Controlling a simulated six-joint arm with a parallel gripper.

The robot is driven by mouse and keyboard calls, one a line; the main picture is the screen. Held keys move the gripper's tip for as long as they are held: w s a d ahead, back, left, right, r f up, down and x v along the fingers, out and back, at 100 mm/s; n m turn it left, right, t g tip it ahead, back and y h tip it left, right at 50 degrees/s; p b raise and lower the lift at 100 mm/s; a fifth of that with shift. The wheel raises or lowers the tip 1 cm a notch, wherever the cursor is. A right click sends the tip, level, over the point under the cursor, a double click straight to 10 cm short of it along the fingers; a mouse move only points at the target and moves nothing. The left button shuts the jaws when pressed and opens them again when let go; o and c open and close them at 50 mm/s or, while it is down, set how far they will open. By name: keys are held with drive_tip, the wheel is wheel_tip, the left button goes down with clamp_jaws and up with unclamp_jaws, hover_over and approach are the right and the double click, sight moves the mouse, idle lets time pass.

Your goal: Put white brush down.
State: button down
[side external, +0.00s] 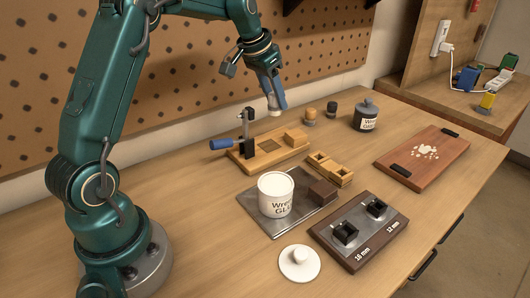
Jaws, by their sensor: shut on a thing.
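My gripper (270,88) hangs over the back of the workbench, angled downward, above the wooden clamp fixture. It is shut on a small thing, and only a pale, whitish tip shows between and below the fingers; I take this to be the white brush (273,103). Most of the brush is hidden by the fingers. The pale tip appears to be above the bench, not resting on anything.
The clamp fixture (268,150) has a blue handle. A white glue pot (276,195) stands on a metal plate (272,228). Nearby are a white lid (299,263), a two-socket block (358,232), a grey jar (366,115) and a wooden board (422,157).

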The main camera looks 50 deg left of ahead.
drive_tip(key=shift+f, duration=0.2)
drive_tip(key=s+d+f+m, duration=0.2)
drive_tip(key=d, duration=0.9)
drive_tip(key=shift+h, duration=0.4)
wheel_tip(320, 180, down, 6)
drive_tip(key=shift+d+r, duration=0.1)
drive_tip(key=shift+r, duration=0.15)
drive_tip(key=shift+f, duration=2.05)
drive_tip(key=shift+f, duration=0.15)
drive_tip(key=shift+c, duration=2.4)
unclamp_jaws()
